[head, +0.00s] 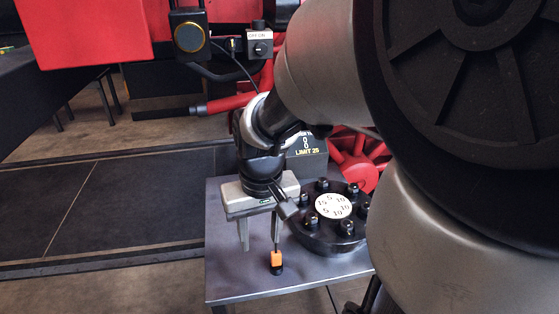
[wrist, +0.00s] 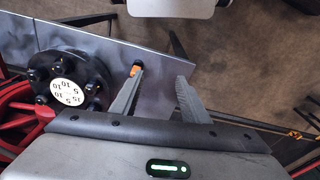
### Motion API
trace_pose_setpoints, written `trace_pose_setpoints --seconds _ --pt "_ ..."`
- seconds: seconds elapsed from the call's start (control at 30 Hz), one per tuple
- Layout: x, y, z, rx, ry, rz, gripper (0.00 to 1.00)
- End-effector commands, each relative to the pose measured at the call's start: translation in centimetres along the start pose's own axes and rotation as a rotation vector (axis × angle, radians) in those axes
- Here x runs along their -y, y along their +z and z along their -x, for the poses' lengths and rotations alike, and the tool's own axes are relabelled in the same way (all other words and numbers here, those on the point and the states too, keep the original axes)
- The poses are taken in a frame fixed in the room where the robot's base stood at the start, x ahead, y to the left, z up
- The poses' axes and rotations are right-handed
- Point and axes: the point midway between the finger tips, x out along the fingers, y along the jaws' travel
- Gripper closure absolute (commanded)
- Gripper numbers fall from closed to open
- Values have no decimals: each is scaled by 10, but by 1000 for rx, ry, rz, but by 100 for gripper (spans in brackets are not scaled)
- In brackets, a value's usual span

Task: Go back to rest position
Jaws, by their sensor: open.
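My gripper (head: 260,245) hangs pointing down above the grey table (head: 225,280), its two fingers apart with nothing between them. In the wrist view my gripper (wrist: 161,80) also shows its fingers spread over the table and its edge. A small orange and black piece (head: 277,261) stands on the table by the right finger in the head view. In the wrist view this orange piece (wrist: 136,70) shows just beyond the left fingertip. I cannot tell whether finger and piece touch.
A round black flange (head: 318,238) with several bolts and a white numbered disc (head: 333,206) sits on the table, right of my gripper. A black box marked LIMIT (head: 307,155) stands behind. Red machinery (head: 85,30) fills the back. Dark floor (head: 110,205) lies open on the left.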

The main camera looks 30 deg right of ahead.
Motion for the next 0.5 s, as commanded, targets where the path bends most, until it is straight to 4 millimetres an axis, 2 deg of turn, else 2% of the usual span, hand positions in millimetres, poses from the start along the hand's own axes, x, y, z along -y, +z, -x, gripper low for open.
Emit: trace_pose_setpoints --seconds 0.03,0.13,0.3,0.37,0.5 --pt "14 -4 83 -252 -11 42 59" --pt "25 22 103 -308 -18 85 59" --pt "33 50 118 -363 -23 123 59" --pt "34 54 123 -372 -23 128 59" --pt "34 53 147 -379 -23 128 59"
